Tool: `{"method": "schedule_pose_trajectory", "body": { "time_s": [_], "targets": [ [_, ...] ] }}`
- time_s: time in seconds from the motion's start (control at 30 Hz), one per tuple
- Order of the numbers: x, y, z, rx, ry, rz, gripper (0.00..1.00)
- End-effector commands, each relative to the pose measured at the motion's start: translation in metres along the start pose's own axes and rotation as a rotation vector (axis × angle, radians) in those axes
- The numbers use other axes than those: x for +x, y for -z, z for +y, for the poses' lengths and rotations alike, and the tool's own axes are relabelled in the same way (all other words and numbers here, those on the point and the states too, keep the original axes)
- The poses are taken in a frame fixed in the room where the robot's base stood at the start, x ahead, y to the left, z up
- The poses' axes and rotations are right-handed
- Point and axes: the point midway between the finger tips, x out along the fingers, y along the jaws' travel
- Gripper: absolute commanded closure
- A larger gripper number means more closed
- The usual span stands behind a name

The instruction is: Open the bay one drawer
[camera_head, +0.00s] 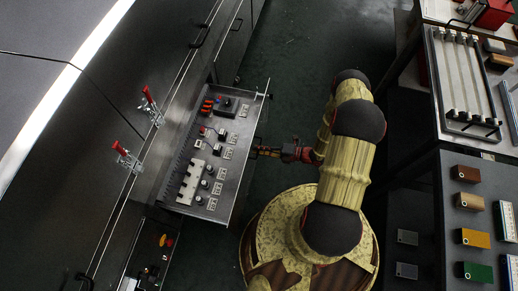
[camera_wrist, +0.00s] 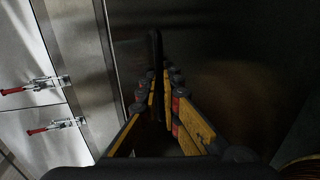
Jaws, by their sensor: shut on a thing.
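The drawer (camera_head: 238,145) is a grey metal tray standing out from the cabinet front at the left in the head view. It holds switches, red-black parts and white blocks with small labels. A dark bar handle (camera_head: 256,142) is on its outer front edge; it also shows as a dark bar (camera_wrist: 156,48) in the wrist view. My gripper (camera_head: 261,151) is at that handle. In the wrist view its yellow and black fingers (camera_wrist: 162,82) come together on the bar. The exact contact is dark and partly hidden by the fingers. Which bay this is cannot be read.
A lower panel with controls (camera_head: 150,255) is at the bottom left. A dark bench (camera_head: 460,225) with coloured blocks and a rack (camera_head: 437,95) stand at the right. Dark green floor is clear at the top middle.

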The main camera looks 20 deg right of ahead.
Motion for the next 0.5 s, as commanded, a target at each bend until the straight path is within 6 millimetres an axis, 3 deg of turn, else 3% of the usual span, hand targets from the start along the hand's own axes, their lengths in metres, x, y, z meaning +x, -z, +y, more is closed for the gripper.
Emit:
{"method": "schedule_pose_trajectory", "body": {
  "time_s": [0.07, 0.1, 0.17, 0.5],
  "targets": [
    [0.0000, -0.0007, -0.0004, -0.001, 0.001, -0.001, 1.00],
    [0.0000, -0.0007, -0.0004, -0.001, 0.001, -0.001, 0.92],
    [0.0000, -0.0006, -0.0004, -0.001, 0.001, -0.001, 0.89],
    [-0.0017, -0.0006, -0.0001, 0.000, 0.000, -0.001, 0.89]
  ]
}}
